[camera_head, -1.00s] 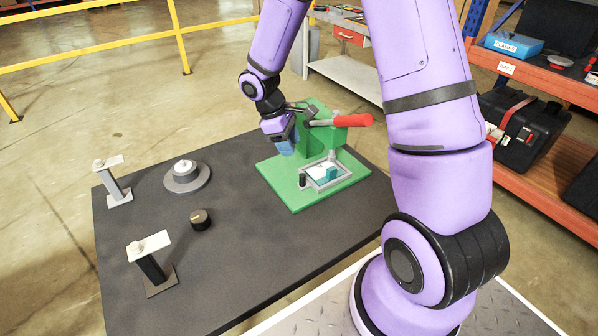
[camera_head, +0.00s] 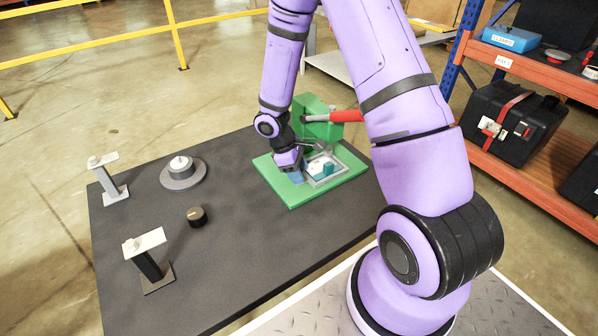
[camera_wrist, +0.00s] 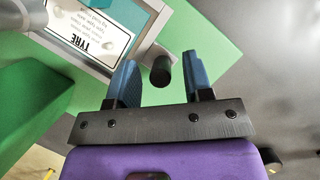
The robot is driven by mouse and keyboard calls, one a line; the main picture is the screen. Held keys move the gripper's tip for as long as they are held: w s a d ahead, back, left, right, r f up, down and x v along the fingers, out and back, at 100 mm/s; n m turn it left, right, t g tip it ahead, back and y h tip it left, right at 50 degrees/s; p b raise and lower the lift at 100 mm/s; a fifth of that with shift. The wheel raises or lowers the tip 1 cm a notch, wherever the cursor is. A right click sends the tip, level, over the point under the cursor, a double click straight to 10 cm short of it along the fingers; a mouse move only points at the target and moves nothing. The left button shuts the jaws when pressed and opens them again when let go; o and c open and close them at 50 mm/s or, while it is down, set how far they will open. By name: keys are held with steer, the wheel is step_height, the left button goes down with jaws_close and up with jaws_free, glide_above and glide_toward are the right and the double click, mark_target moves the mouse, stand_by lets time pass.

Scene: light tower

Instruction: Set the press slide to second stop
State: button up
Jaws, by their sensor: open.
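The green press (camera_head: 318,128) stands on the dark table, with a red lever handle (camera_head: 346,116). A grey-framed slide (camera_head: 338,178) lies on its green base, holding a white printed card and a teal piece (camera_head: 328,168). In the wrist view the slide's frame (camera_wrist: 150,30) has a black knob (camera_wrist: 160,72) at its corner. My gripper (camera_head: 295,176) is low over the front left of the base. In the wrist view its blue fingers are open, one on each side of the knob, with gaps visible. In the head view my gripper hides the knob. I cannot make out any stop marks.
On the table are a round grey stand (camera_head: 182,172), a small black dial (camera_head: 197,216) and two posts with pale tops (camera_head: 108,180) (camera_head: 150,262). The table left of the press is otherwise clear. An orange shelf (camera_head: 530,175) stands at right.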

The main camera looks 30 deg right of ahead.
mark_target(312, 176)
steer(key=shift+s+d+f, duration=0.1)
steer(key=shift+f, duration=0.1)
jaws_close()
steer(key=shift+d, duration=1.6)
jaws_free()
steer(key=v, duration=1.2)
steer(key=shift+c, duration=0.4)
